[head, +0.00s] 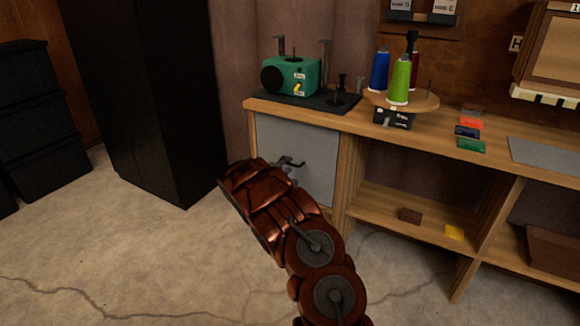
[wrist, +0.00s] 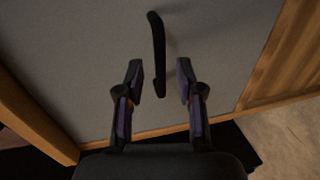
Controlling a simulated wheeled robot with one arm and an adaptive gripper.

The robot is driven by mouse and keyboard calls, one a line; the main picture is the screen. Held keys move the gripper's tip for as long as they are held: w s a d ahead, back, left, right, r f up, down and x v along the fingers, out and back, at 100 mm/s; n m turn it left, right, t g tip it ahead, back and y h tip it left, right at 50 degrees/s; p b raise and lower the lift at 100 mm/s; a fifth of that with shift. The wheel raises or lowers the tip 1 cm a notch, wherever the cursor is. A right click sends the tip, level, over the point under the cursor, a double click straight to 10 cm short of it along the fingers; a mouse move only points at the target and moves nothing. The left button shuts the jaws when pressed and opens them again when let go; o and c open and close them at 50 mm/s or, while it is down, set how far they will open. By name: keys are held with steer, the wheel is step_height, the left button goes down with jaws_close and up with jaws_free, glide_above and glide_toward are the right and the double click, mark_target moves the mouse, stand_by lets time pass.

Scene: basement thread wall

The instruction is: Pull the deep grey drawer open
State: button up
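The deep grey drawer (head: 292,140) has a plain grey front, set in the left end of the wooden bench and looking flush with its frame. Its grey front fills most of the wrist view (wrist: 80,50). A dark bar handle (wrist: 157,50) stands on that front. My gripper (wrist: 159,82) is open, with one finger on each side of the handle's near end and visible gaps between them. In the head view my gripper (head: 290,164) is in front of the drawer, and my arm hides part of the front.
The wooden bench top (head: 345,119) carries a green machine (head: 291,76) and thread cones on a round stand (head: 425,101). A black cabinet (head: 140,90) stands to the left. The concrete floor (head: 130,250) in front is clear. Open shelves (head: 385,205) lie right of the drawer.

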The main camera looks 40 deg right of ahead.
steer(key=shift+x, duration=1.35)
jaws_close()
steer(key=shift+f, duration=0.1)
